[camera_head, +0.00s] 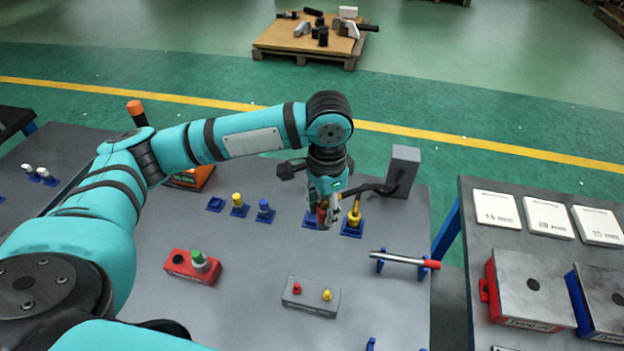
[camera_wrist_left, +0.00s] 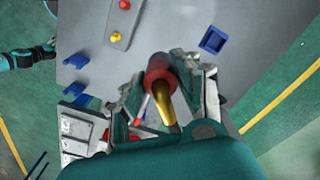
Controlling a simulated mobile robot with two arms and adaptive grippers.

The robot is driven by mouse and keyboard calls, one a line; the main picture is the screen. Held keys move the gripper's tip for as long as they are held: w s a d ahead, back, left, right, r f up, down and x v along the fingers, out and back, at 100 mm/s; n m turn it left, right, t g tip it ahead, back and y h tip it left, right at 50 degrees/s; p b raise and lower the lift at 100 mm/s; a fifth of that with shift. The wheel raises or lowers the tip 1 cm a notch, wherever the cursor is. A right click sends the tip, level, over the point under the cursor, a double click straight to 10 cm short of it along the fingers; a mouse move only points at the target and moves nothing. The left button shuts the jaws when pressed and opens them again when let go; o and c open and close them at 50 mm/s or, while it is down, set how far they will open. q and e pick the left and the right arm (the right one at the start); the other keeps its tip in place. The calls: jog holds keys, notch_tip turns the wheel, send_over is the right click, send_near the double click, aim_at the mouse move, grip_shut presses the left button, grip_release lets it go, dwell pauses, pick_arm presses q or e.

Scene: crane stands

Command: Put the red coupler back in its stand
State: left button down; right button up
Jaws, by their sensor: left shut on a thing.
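My left gripper (camera_head: 328,216) is shut on the red coupler (camera_head: 321,213), above the grey bench. The wrist view shows the coupler's round red end (camera_wrist_left: 158,72) between the two fingers, with a brass-coloured tube (camera_wrist_left: 167,104) behind it. An empty square blue stand (camera_head: 311,221) lies just left of and below the gripper in the head view. A blue stand with an empty recess (camera_wrist_left: 213,39) also shows at the upper right in the wrist view, apart from the coupler. A grey gripper end (camera_wrist_left: 50,47), likely my right one, shows small at the left edge there.
A yellow coupler (camera_head: 354,217) stands close to the gripper's right, near a grey post (camera_head: 403,171) with a dark cable. A red-ended bar (camera_head: 405,259) rests on blue holders. A button box (camera_head: 311,297) and a red box (camera_head: 192,267) lie nearer.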

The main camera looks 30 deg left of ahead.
pick_arm(q)
jog(key=w+a+f+m+p, duration=0.2)
jog(key=w+a+f+m, duration=0.2)
jog(key=m, duration=0.6)
jog(key=w+a+f+m+p, duration=0.2)
jog(key=w+a+f+m, duration=0.2)
jog(key=w+m, duration=0.3)
jog(key=f+m, duration=0.1)
jog(key=m, duration=0.2)
jog(key=shift+w+a+f, duration=0.2)
jog(key=shift+w, duration=0.15)
pick_arm(e)
jog(key=r, duration=0.1)
jog(key=s+d+r, duration=0.1)
jog(key=r, duration=0.2)
jog(key=shift+s+d+r, duration=0.1)
jog(key=shift+s+d, duration=0.15)
jog(key=shift+a, duration=0.1)
pick_arm(q)
jog(key=shift+f+b, duration=1.55)
jog(key=shift+f, duration=1.35)
pick_arm(e)
jog(key=f, duration=0.3)
jog(key=shift+w, duration=0.2)
